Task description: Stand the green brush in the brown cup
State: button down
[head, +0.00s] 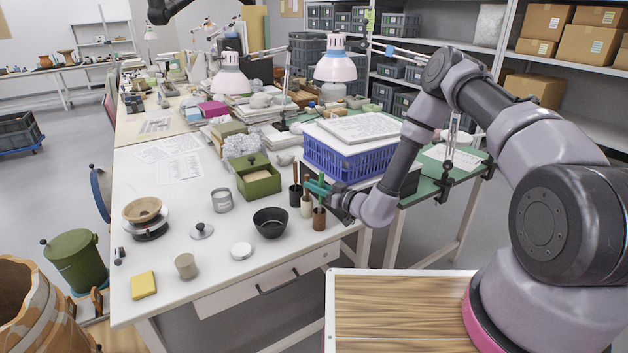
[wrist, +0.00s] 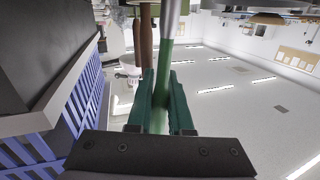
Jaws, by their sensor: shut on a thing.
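My gripper (head: 318,187) is shut on the green brush, with its teal fingers just above the small cups near the table's right edge. In the wrist view the brush's green handle (wrist: 161,88) runs between the fingers, with a silver part (wrist: 171,18) beyond them. The brown cup (head: 319,219) stands upright on the white table, close below the gripper. In the head view the fingers hide most of the brush. I cannot tell whether its lower end is inside the brown cup or above it.
A cream cup (head: 307,208) and a dark cup (head: 294,197) with a brown handle stand close beside the brown cup. A black bowl (head: 270,223) is left of them. A blue basket (head: 345,163) stands behind. The table's front centre is mostly clear.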

aim_at(320, 197)
jog(key=shift+f, duration=1.7)
jog(key=c, duration=0.7)
grip_release()
jog(key=shift+c, duration=0.2)
jog(key=shift+d, duration=0.15)
jog(key=v, duration=1)
jog(key=shift+s+d, duration=0.2)
